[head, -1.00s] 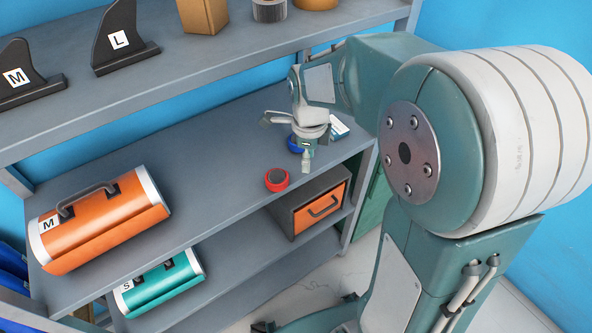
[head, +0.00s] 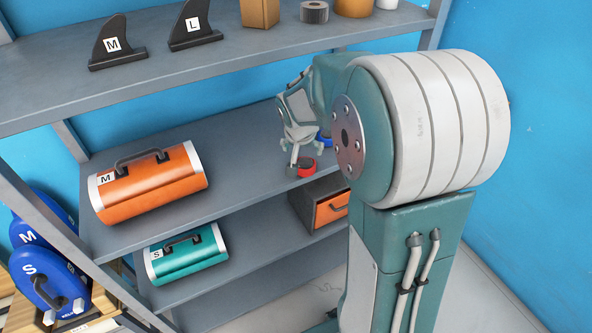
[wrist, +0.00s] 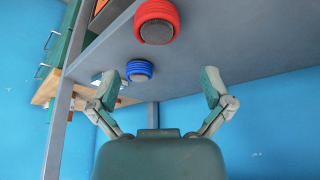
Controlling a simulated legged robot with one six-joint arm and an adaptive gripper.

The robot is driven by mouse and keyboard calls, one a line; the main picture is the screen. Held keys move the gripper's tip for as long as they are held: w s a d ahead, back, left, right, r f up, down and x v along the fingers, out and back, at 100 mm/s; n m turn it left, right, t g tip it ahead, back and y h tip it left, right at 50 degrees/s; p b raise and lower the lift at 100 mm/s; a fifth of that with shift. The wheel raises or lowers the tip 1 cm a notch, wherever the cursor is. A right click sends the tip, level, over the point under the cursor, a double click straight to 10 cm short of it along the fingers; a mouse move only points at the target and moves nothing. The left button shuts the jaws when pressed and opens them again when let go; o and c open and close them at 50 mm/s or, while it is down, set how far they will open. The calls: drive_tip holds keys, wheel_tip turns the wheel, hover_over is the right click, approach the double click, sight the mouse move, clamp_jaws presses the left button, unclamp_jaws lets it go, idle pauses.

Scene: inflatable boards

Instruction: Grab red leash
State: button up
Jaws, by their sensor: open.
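The red leash (head: 305,169) is a small coiled roll on the middle shelf, near its front edge. In the wrist view the red leash (wrist: 157,20) lies at the top, beyond the fingertips. My gripper (head: 297,160) is beside the red leash in the head view and partly covers it. In the wrist view my gripper (wrist: 160,85) has its two fingers spread wide with nothing between them. A blue leash (wrist: 139,70) lies on the same shelf, and in the head view the blue leash (head: 325,140) is partly hidden behind my gripper and arm.
An orange case marked M (head: 150,183) sits left on the middle shelf (head: 235,160). A teal case marked S (head: 187,254) and an orange-front box (head: 322,205) are below. The upper shelf (head: 210,62) holds fins, a box and rolls. The middle shelf left of the red leash is clear.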

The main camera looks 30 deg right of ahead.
sight(304, 162)
drive_tip(key=x, duration=0.9)
drive_tip(key=shift+w+d+f, duration=0.1)
drive_tip(key=shift+d+f, duration=0.15)
drive_tip(key=shift+f, duration=0.05)
drive_tip(key=c, duration=0.9)
